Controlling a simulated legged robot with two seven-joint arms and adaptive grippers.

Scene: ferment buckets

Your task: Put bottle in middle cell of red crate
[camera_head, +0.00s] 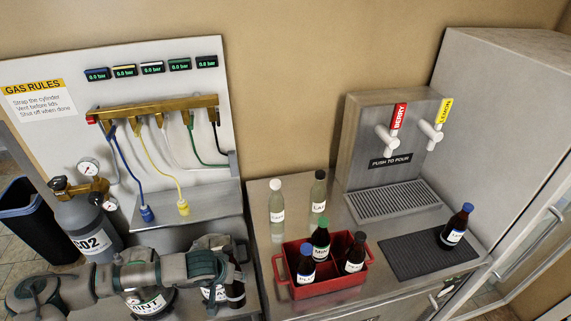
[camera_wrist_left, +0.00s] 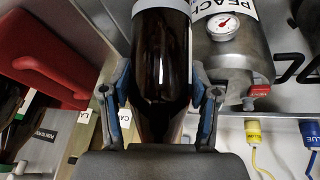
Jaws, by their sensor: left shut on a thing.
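My left gripper (camera_head: 234,264) reaches in from the left and is shut on a dark brown bottle (camera_head: 236,291). In the left wrist view the bottle (camera_wrist_left: 160,75) stands between both fingers (camera_wrist_left: 160,100), with a pale band at the top edge of the picture. The red crate (camera_head: 322,286) stands on the counter to the right of the gripper. It holds a blue-capped bottle (camera_head: 306,266) at left, a green-capped bottle (camera_head: 320,238) near the middle and a black-capped bottle (camera_head: 356,253) at right. The crate's cell floors are mostly hidden. My right gripper is not in view.
A clear bottle (camera_head: 276,206) and an olive bottle (camera_head: 318,192) stand behind the crate. A blue-capped bottle (camera_head: 457,225) stands on the black mat (camera_head: 405,258). Kegs, including PEACH (camera_wrist_left: 232,55), stand by the gripper. The tap tower (camera_head: 372,140) is at the back.

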